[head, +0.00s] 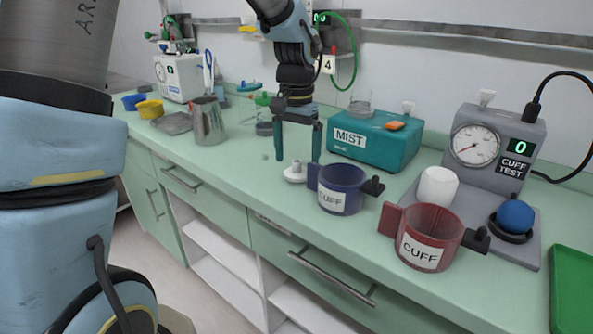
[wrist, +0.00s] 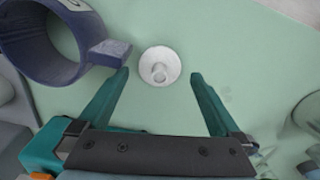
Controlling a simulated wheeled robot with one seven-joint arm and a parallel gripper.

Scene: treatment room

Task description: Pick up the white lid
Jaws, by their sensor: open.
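The white lid (head: 295,172) is a small round disc with a raised knob, lying on the green counter just left of the blue cuff. In the wrist view the white lid (wrist: 160,66) sits ahead of my fingertips, centred between their lines, and nothing touches it. My gripper (head: 298,158) is open and empty, its two teal fingers pointing down beside and above the lid. In the wrist view my gripper (wrist: 160,74) shows its fingers spread wider than the lid.
The blue cuff (head: 341,190) stands close to the lid and one finger. The red cuff (head: 430,238) and the cuff tester (head: 495,140) are farther right. The teal MIST box (head: 375,143) is behind. A metal jug (head: 208,121) stands left; the counter (head: 245,165) between is mostly clear.

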